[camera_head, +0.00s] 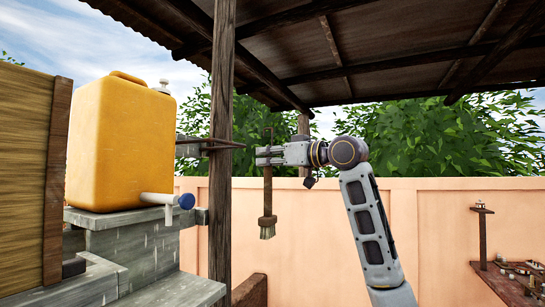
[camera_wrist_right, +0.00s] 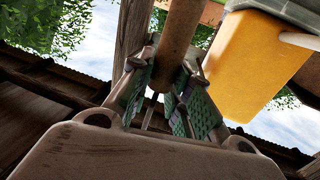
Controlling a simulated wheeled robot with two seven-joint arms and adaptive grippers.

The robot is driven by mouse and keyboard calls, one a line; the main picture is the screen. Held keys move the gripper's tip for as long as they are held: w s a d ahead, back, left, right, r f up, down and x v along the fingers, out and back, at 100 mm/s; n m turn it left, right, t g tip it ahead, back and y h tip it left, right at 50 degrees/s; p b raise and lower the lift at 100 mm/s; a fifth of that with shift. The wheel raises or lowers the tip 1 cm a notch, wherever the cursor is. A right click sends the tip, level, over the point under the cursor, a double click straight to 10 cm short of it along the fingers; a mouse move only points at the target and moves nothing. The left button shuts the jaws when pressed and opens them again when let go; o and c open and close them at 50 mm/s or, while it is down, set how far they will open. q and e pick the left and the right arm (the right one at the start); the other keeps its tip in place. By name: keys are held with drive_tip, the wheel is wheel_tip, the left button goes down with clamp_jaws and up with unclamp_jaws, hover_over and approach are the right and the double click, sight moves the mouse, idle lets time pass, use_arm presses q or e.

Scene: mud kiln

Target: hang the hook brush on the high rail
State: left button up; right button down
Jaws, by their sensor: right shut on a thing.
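The hook brush (camera_head: 267,200) hangs upright, with a thin dark hook at its top, a brown handle and pale bristles pointing down. My right gripper (camera_head: 265,155) is shut on its upper handle. In the right wrist view the brown handle (camera_wrist_right: 180,40) sits between the green-padded fingers (camera_wrist_right: 175,95). A thin dark rail (camera_head: 228,146) sticks out to the right at the wooden post, and I take it for the high rail. The hook is a little right of the rail's tip and apart from it. My left gripper is not in view.
The wooden post (camera_head: 220,230) stands just left of the brush. A yellow jerrycan (camera_head: 120,145) stands on a grey block ledge (camera_head: 140,245) at the left; it also shows in the wrist view (camera_wrist_right: 255,60). A pink wall (camera_head: 330,225) is behind. A roof is overhead.

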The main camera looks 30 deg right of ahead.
drive_tip(key=w+a+f+p, duration=0.2)
drive_tip(key=w+a, duration=0.6)
drive_tip(key=w, duration=0.2)
idle(2.2)
drive_tip(key=c, duration=1.2)
unclamp_jaws()
drive_tip(key=shift+c, duration=0.2)
drive_tip(key=shift+s+d, duration=0.1)
drive_tip(key=v, duration=1.1)
drive_tip(key=shift+s+d, duration=0.25)
drive_tip(key=shift+s, duration=0.1)
